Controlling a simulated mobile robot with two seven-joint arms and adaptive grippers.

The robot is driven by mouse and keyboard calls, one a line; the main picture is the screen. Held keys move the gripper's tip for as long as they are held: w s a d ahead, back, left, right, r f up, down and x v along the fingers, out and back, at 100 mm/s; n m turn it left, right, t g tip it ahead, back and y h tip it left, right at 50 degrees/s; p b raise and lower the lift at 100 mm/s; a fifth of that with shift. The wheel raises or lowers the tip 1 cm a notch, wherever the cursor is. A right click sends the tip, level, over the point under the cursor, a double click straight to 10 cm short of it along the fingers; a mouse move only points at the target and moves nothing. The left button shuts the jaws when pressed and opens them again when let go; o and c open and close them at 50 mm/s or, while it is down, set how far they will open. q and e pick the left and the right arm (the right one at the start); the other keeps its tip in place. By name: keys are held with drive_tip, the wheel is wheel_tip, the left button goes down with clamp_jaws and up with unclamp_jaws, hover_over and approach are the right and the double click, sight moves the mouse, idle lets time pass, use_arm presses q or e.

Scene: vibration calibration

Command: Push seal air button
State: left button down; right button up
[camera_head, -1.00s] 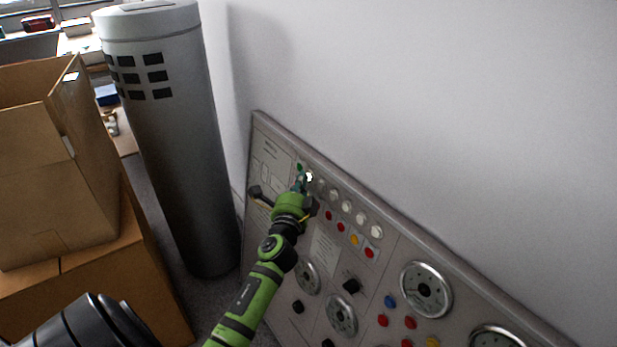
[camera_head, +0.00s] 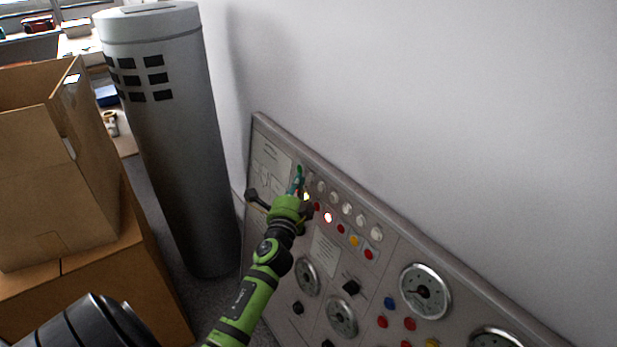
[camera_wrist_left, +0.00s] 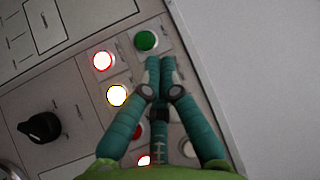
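The control panel (camera_head: 405,255) leans against the wall, with rows of coloured buttons and dials. Its labels are too small to read, so I cannot tell which button is seal air. My left gripper (camera_head: 298,172) is at the panel's upper left; its fingertips (camera_wrist_left: 160,62) are together, with nothing seen between them. They are just beside a green button (camera_wrist_left: 146,40), which also shows in the head view (camera_head: 299,167). I cannot tell whether they touch the panel. A red button (camera_wrist_left: 103,61) and a yellow-rimmed button (camera_wrist_left: 117,95) glow. My right gripper is not in view.
A black knob (camera_wrist_left: 39,127) sticks out of the panel near the gripper. A tall grey cylinder (camera_head: 172,150) and stacked cardboard boxes (camera_head: 55,175) stand to the left. The white wall (camera_head: 430,110) rises behind the panel.

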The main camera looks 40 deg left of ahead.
use_arm(q)
drive_tip(key=shift+s+a+r+p, duration=0.15)
drive_tip(key=shift+s+a+p, duration=0.15)
drive_tip(key=shift+s, duration=0.5)
drive_tip(key=shift+s+a+r+p, duration=0.2)
drive_tip(key=shift+s+p, duration=0.1)
drive_tip(key=shift+s, duration=0.5)
drive_tip(key=shift+s+a+r+p, duration=0.1)
drive_tip(key=shift+s+a+p, duration=0.2)
drive_tip(key=shift+s, duration=0.5)
drive_tip(key=shift+d, duration=0.1)
